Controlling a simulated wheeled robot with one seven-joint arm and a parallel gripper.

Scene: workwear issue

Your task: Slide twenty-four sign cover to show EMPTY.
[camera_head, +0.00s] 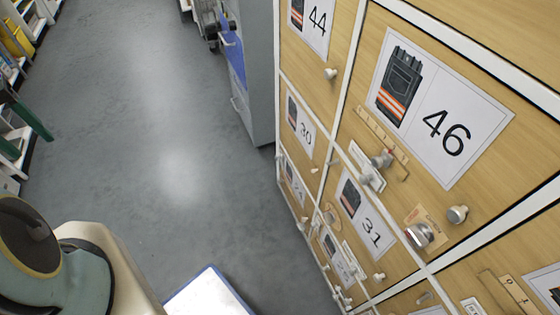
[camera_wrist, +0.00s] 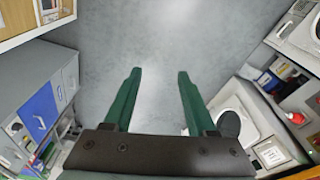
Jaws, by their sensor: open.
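A column of wooden locker doors fills the right of the head view. The low, far door with a label (camera_head: 294,184) that seems to read 24 is seen at a steep angle and is small. I cannot make out its sign cover or the word on it. Small pale fittings (camera_head: 303,225) show just below that label. My gripper (camera_wrist: 158,72) is open and empty in the wrist view, with its two green fingers apart over grey floor. Dark green bars at the left edge of the head view (camera_head: 29,114) look like its fingers, far from the doors.
Doors labelled 44 (camera_head: 317,22), 46 (camera_head: 452,134), 30 (camera_head: 307,128) and 31 (camera_head: 372,232) carry knobs and sliders. A grey cabinet with a blue panel (camera_head: 231,50) stands beyond them. A white-topped, blue-edged surface (camera_head: 210,297) is at the bottom. Grey floor (camera_head: 160,130) between is clear.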

